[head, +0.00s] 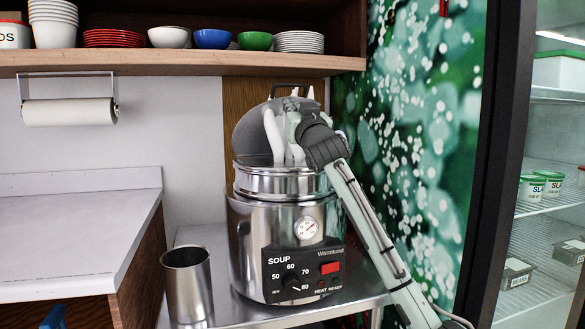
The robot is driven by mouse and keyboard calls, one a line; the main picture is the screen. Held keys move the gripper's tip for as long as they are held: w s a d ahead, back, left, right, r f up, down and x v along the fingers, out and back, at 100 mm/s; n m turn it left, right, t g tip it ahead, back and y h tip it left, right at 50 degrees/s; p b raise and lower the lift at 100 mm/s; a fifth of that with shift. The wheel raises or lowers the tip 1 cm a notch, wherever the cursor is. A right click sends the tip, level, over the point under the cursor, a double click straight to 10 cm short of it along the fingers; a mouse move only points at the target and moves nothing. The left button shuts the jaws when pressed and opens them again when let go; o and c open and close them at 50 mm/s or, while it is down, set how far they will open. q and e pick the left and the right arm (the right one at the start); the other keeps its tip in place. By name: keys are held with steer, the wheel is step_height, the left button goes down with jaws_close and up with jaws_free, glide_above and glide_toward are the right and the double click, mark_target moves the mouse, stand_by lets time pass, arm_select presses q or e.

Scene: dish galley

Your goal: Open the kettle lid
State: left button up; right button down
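The soup kettle (240,235) is a steel pot with a dial and a black control panel, standing on a steel counter. Its round grey lid (246,132) is raised and stands steeply tilted at the back of the rim. The lid's dark handle (288,86) shows at its upper edge. My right gripper (284,145) is in front of the lid, above the kettle's mouth. Its pale fingers look apart, with the grey lid showing between them. The arm hides the lid's right part; whether a finger touches the lid is unclear. My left gripper is not in view.
A steel canister (187,285) stands left of the kettle. A shelf (180,61) with bowls hangs above, and a paper towel roll (68,111) is on the wall. A glass-fronted fridge (500,165) is close on the right. The white worktop (75,235) at left is clear.

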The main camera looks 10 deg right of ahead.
steer(key=shift+w+r, duration=0.35)
steer(key=shift+w+r, duration=0.7)
steer(key=shift+w, duration=0.4)
steer(key=shift+x, duration=1.35)
steer(key=shift+r, duration=0.25)
steer(key=shift+x, duration=1.25)
steer(key=shift+f, duration=0.1)
